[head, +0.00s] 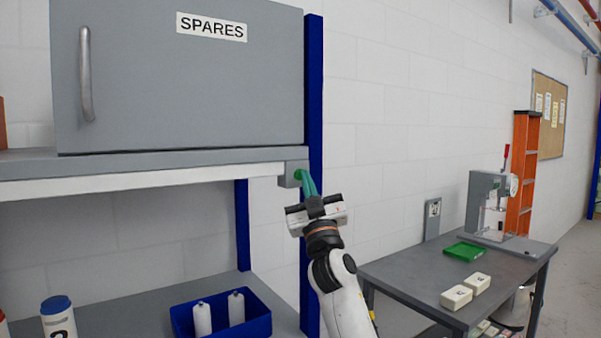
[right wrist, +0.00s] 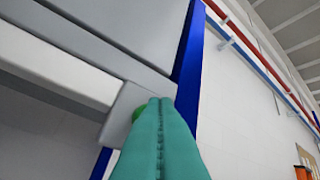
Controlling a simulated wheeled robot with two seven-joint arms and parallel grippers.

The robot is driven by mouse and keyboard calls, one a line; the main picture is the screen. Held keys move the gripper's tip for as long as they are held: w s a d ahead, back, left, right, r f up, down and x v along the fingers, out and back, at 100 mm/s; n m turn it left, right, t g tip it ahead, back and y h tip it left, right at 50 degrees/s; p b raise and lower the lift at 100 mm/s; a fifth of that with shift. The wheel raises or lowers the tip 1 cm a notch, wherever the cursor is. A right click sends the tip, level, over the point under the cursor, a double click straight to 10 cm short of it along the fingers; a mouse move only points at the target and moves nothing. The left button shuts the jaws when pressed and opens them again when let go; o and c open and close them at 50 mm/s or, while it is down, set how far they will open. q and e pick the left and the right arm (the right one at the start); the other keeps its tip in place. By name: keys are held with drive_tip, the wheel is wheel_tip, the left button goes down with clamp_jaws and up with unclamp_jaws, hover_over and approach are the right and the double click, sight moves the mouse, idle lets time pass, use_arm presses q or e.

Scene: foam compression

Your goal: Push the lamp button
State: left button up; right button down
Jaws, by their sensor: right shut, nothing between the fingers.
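The lamp button is a green round button on a small grey box (head: 291,174) at the right end of the shelf's front edge. In the right wrist view the green button (right wrist: 137,114) shows partly, just left of my fingertips, which hide the rest. My right gripper (head: 302,174) has teal fingers, shut with nothing between them. Its tips are at the box, over or beside the button; I cannot tell whether they touch it. The right gripper (right wrist: 160,101) fills the lower middle of the right wrist view. The white lamp bar (head: 150,181) runs under the shelf. My left gripper is not in view.
A grey SPARES cabinet (head: 180,85) stands on the shelf (head: 30,166). A blue post (head: 314,90) rises right behind the button box. Below are a blue bin (head: 260,327) with white bottles and a blue-capped container (head: 58,318). A side table (head: 400,283) holds a press (head: 484,203).

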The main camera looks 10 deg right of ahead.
drive_tip(key=s+d+p, duration=0.2)
drive_tip(key=s+p, duration=0.2)
drive_tip(key=s, duration=0.1)
drive_tip(key=shift+s, duration=0.35)
idle(0.3)
